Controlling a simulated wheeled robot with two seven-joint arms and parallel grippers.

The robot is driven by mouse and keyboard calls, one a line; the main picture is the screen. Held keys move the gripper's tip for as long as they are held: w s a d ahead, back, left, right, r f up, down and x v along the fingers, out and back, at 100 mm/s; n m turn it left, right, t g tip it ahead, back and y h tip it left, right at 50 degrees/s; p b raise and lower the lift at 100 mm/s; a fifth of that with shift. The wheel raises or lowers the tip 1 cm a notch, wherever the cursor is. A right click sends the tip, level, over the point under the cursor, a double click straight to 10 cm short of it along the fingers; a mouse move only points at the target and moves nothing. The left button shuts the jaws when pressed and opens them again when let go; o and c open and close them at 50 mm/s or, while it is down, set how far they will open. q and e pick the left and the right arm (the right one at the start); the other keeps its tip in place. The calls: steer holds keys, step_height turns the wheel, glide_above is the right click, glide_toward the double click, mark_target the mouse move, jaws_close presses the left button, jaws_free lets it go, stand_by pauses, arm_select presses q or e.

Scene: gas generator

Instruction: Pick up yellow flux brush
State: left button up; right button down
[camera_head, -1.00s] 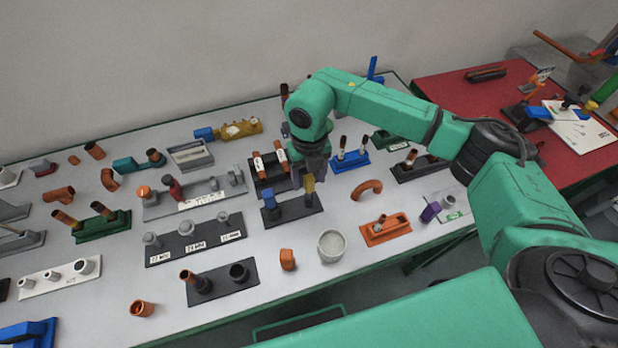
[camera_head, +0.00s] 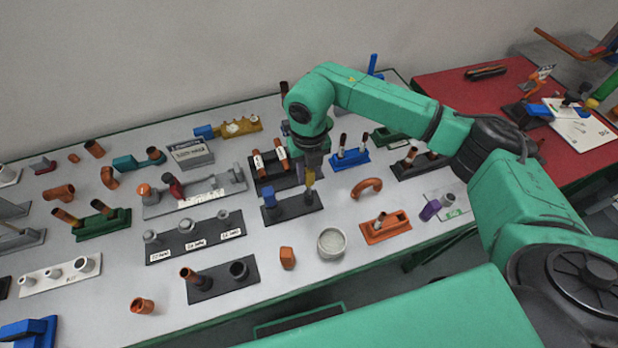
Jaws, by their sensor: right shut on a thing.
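The yellow flux brush (camera_head: 310,178) stands upright at the right end of a dark holder block (camera_head: 291,208) in the middle of the table. My right gripper (camera_head: 311,170) points down over that block and is shut on the upper part of the brush. I cannot tell whether the brush's lower end is still in the holder. A blue-handled brush (camera_head: 269,198) stands at the left end of the same block. My left gripper is not in view.
A rack with orange-topped, white-labelled pieces (camera_head: 270,165) stands just behind. A blue rack (camera_head: 350,158) is to the right, a round grey dish (camera_head: 331,243) in front. A curved copper pipe (camera_head: 367,187) lies right of the holder.

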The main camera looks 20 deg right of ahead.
step_height(320, 180, up, 18)
steer(key=b, duration=0.2)
